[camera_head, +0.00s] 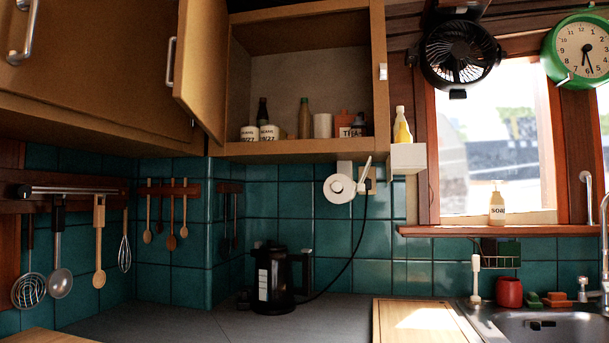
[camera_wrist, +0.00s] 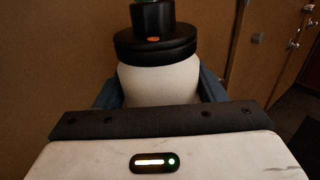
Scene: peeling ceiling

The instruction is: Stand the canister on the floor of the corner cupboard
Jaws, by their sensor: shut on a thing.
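In the wrist view a white, rounded canister (camera_wrist: 160,78) with a wide black lid and a narrower black top sits between the blue-grey fingers of my gripper (camera_wrist: 158,92). My gripper is shut on it, and the dark bar and white housing hide its near part. Neither gripper nor canister shows in the head view. An open wall cupboard (camera_head: 300,148), apparently the corner cupboard, stands above the counter corner, with its door (camera_head: 200,75) swung out at its left. Its floor is seen from below, so its depth is largely hidden.
Inside stand two bean jars (camera_head: 268,132), bottles (camera_head: 305,118), a white cup (camera_head: 322,125) and a tea tin (camera_head: 350,130). A white box (camera_head: 408,157) with a bottle juts out at right. A black kettle (camera_head: 275,280) stands below. Wooden panels (camera_wrist: 65,60) surround the gripper.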

